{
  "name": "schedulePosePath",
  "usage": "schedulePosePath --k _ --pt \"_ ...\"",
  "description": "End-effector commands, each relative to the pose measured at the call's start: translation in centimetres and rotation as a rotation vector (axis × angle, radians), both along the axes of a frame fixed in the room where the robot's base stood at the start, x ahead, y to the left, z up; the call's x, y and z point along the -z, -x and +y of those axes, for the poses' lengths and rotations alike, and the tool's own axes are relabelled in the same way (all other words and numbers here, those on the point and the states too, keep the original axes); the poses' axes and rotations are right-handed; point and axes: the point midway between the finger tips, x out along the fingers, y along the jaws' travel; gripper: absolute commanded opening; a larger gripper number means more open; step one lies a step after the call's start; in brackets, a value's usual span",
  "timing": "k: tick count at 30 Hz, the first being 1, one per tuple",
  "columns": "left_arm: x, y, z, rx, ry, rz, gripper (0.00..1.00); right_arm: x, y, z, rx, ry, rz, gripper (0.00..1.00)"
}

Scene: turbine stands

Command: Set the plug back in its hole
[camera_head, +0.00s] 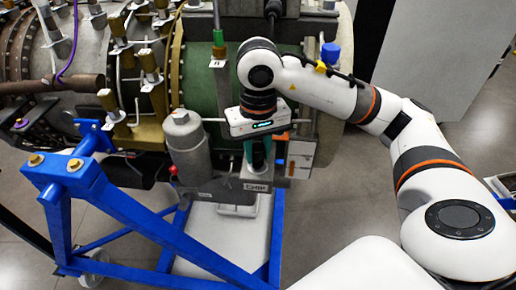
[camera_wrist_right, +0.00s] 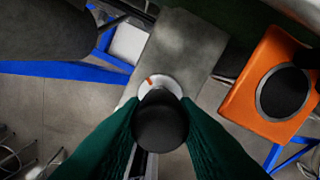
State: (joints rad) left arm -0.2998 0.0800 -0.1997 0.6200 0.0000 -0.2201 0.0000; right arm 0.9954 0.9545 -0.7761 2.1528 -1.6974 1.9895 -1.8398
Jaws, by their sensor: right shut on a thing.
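My right gripper (camera_head: 257,168) points down in front of the green turbine casing, beside a grey cylinder. In the right wrist view, its two green fingers (camera_wrist_right: 160,135) are shut on the plug (camera_wrist_right: 160,122), whose dark round top shows between the fingertips. A pale round fitting with a small red mark (camera_wrist_right: 151,83) lies just beyond the plug, on a flat grey block (camera_wrist_right: 185,45). The plug covers part of this fitting. I cannot tell whether it is the hole, or whether the plug is in it or above it. My left gripper is in neither view.
A grey cylinder (camera_head: 187,145) stands close left of the gripper. An orange housing with a dark round opening (camera_wrist_right: 254,100) is close on the right in the wrist view. A blue stand frame (camera_head: 135,215) runs below. Pipes and brass fittings crowd the turbine (camera_head: 150,65).

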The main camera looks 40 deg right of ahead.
Motion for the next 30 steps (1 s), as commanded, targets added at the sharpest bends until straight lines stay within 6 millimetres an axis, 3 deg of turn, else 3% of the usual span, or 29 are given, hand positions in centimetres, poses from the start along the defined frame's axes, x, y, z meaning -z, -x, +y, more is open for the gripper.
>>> schedulePosePath --k 1,2,6,21,24,30 --pt "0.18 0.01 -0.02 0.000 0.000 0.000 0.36 0.88 0.41 0.23 -0.009 0.000 0.025 0.00" --pt "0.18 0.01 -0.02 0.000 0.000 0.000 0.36 0.88 0.41 0.24 -0.009 0.000 0.025 0.32" --pt "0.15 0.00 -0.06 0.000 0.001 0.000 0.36 0.70 0.32 0.17 -0.007 0.000 0.020 0.52" --pt "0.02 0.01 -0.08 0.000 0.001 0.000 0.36 0.25 0.06 -0.12 0.001 0.005 0.008 0.52" --pt "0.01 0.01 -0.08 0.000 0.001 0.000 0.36 0.21 0.03 -0.15 0.002 0.006 0.006 0.58" --pt "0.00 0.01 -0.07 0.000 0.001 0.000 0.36 0.13 -0.02 -0.23 0.004 0.007 0.004 0.59"
